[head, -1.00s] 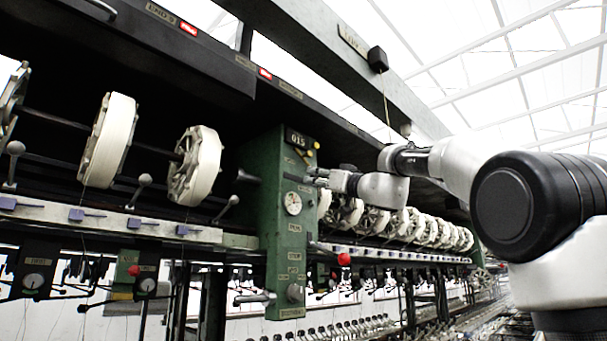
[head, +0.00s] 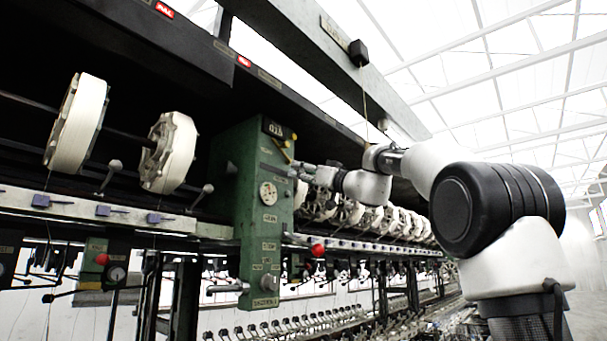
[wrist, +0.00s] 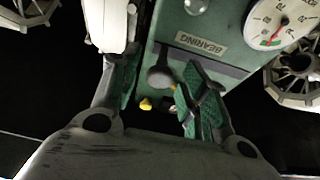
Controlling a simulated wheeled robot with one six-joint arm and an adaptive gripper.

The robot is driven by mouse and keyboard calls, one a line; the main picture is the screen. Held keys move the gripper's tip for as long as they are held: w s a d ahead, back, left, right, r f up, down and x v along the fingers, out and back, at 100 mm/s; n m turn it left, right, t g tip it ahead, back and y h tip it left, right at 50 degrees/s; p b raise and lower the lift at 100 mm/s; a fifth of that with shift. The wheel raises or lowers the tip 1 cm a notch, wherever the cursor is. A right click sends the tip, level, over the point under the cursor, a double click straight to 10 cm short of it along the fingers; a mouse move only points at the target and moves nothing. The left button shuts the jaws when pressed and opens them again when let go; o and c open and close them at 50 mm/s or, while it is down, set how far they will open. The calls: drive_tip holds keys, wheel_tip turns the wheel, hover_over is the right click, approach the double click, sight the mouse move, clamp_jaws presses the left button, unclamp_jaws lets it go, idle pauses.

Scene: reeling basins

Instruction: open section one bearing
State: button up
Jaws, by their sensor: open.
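A green machine post (head: 255,225) stands in the middle of the head view, with a number plate on top and a dial gauge (head: 268,194). In the wrist view, the green panel (wrist: 225,15) carries a plate reading BEARING (wrist: 201,43). A rounded grey knob (wrist: 160,77) shows near that plate. My gripper (wrist: 160,88) is open, with a finger on either side of the knob. Whether they touch it I cannot tell. A small yellow part (wrist: 146,104) shows below the knob. In the head view my gripper (head: 302,171) is at the post's right upper side.
White reels (head: 168,152) hang left of the post, and several more run along its right.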

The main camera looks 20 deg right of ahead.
drive_tip(key=v, duration=1.2)
